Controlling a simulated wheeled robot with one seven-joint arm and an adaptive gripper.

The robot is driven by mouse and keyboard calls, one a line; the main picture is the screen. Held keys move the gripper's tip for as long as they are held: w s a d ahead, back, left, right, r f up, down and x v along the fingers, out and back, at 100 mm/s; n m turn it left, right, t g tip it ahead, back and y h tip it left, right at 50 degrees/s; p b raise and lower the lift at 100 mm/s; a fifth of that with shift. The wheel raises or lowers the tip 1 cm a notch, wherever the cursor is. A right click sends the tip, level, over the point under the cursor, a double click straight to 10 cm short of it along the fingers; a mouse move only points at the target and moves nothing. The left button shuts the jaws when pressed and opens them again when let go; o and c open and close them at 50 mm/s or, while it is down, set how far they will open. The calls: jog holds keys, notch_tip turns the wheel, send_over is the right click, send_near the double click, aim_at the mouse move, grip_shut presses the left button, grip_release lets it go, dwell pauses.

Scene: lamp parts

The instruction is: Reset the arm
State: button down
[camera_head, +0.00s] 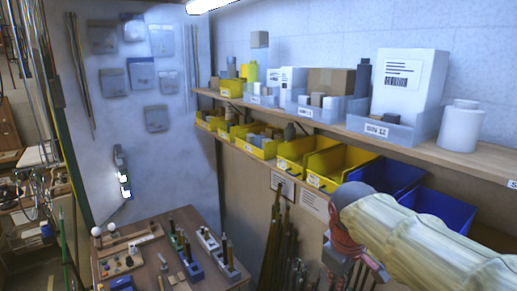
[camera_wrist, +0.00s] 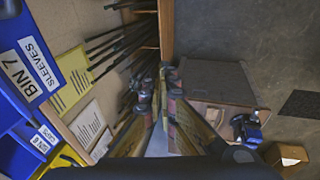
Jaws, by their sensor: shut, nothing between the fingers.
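My arm (camera_head: 425,238) comes in from the lower right in the head view, wrapped in a pale cover with a red and grey wrist. My gripper hangs below it, partly cut off by the bottom edge of the head view. In the wrist view my gripper (camera_wrist: 160,92) points away from the camera, its two fingers close together and nothing between them. It is in the air in front of the shelf unit, near the bundle of dark rods (camera_wrist: 125,50). The gripper touches nothing that I can see.
The upper shelf (camera_head: 400,143) holds boxes and grey bins. Yellow bins (camera_head: 338,165) and blue bins (camera_head: 440,208) stand below it. A brown workbench (camera_head: 150,275) with lamp parts and tool blocks is at lower left. Bin 7 (camera_wrist: 30,65) is close at the wrist view's left. Grey floor (camera_wrist: 235,45) is open.

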jog(key=s+f+m+t+b, duration=0.1)
jog(key=s+f+m+b, duration=0.2)
jog(key=s+f+b, duration=0.5)
jog(key=s+f+m+t+y+b, duration=0.1)
jog(key=s+f+m+b, duration=0.3)
jog(key=s+f+b, duration=0.5)
notch_tip(320, 180, down, 7)
jog(key=shift+s+d+r+b, duration=0.15)
jog(key=shift+s+r+b, duration=0.05)
jog(key=shift+b, duration=0.3)
jog(key=shift+r, duration=0.1)
